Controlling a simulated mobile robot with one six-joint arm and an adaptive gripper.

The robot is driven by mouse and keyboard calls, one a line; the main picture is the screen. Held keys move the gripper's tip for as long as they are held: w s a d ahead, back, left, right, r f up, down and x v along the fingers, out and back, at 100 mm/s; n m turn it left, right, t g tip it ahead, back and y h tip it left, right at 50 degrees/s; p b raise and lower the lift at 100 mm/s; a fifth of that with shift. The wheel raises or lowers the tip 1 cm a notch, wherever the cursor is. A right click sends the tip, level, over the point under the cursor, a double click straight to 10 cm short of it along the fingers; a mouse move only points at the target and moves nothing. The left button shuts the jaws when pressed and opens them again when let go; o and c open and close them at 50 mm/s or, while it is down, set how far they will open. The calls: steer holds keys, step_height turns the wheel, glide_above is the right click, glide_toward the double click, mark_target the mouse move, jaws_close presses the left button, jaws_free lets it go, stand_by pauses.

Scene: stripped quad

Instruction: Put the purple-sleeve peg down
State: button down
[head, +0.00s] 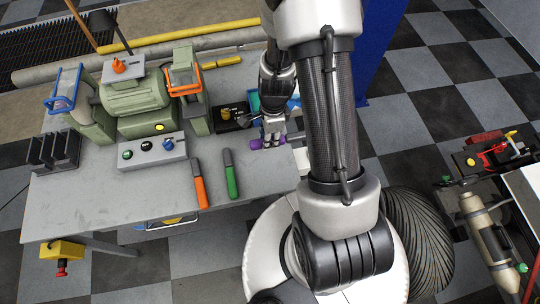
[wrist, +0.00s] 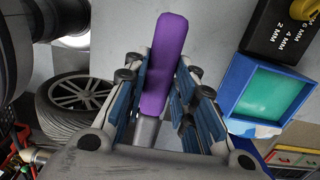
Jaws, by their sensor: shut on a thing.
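The purple-sleeve peg (wrist: 167,60) is between the blue-padded fingers of my gripper (wrist: 160,105) in the wrist view. Its purple sleeve points away from the palm, and a grey metal part of it shows near the palm. In the head view the purple sleeve (head: 257,143) shows beside my gripper (head: 273,132), over the right end of the grey workbench (head: 100,210). My gripper is shut on the peg. I cannot tell whether the peg touches the bench top.
A black block with a yellow knob (head: 231,117) and a teal-lined blue bin (wrist: 270,85) are close to my gripper. A green-handled tool (head: 231,175) and an orange-handled tool (head: 200,185) lie to the left. A green bench grinder (head: 135,98) stands farther left. The bench's front left is clear.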

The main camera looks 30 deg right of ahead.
mark_target(268, 159)
step_height(268, 159, down, 10)
steer(key=b, duration=0.4)
steer(key=shift+a+f, duration=0.1)
steer(key=shift+f, duration=0.05)
steer(key=shift+f+b, duration=0.2)
steer(key=shift+b, duration=0.1)
steer(key=c, duration=1.3)
jaws_free()
steer(key=shift+r, duration=0.15)
